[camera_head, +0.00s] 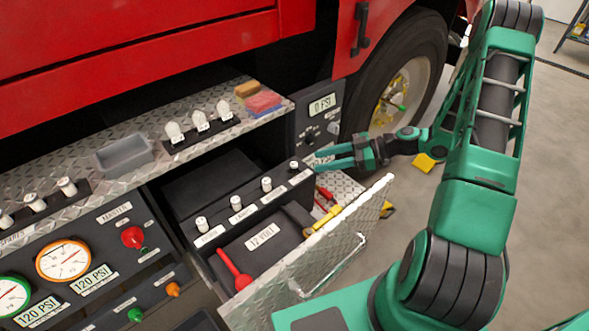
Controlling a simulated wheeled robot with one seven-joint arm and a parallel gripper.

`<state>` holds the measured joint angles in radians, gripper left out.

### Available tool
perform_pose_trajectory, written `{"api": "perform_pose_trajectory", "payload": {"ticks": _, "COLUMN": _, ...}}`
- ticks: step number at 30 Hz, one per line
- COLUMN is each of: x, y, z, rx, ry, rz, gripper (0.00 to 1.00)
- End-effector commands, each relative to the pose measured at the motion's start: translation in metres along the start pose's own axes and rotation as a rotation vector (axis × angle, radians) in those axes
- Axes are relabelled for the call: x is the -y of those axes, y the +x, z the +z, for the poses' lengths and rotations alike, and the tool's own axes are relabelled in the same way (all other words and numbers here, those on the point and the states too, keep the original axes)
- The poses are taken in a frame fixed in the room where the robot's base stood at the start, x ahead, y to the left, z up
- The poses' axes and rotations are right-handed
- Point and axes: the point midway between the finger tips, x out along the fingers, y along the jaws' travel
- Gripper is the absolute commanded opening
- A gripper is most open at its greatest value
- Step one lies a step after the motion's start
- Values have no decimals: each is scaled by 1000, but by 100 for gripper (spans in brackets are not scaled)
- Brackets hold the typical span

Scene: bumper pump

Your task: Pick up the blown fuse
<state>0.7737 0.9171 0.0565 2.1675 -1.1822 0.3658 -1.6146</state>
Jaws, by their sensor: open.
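Several small white and metal fuses stand in a black labelled strip inside the open drawer (322,252). These are the near-left fuse (202,224), two middle fuses (236,203) (266,184) and the far-right fuse (294,165). I cannot tell from their look which one is blown, and the labels are too small to read. My gripper (316,160) is open, with its teal fingers pointing left. Its tips are just right of the far-right fuse and appear apart from it. Nothing shows between the fingers.
The drawer holds a red-handled tool (236,272) and other tools (325,205). On the tread-plate ledge are a grey tray (124,154), a rack of white bulbs (200,122), more white cylinders (67,187) and sponges (263,103). A tyre (432,45) stands behind my gripper.

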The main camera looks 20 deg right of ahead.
Motion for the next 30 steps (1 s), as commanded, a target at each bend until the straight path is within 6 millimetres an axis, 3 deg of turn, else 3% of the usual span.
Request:
{"api": "perform_pose_trajectory", "payload": {"ticks": 5, "x": -3, "y": 0, "z": 4, "rx": -46, "ry": -29, "rz": 19, "gripper": 42}}
{"api": "perform_pose_trajectory", "payload": {"ticks": 13, "x": -4, "y": 37, "z": 2, "rx": -49, "ry": -33, "rz": 19, "gripper": 42}}
{"api": "perform_pose_trajectory", "payload": {"ticks": 23, "x": -5, "y": 62, "z": 1, "rx": -47, "ry": -32, "rz": 19, "gripper": 42}}
{"api": "perform_pose_trajectory", "payload": {"ticks": 30, "x": -6, "y": 95, "z": -2, "rx": -48, "ry": -32, "rz": 19, "gripper": 42}}
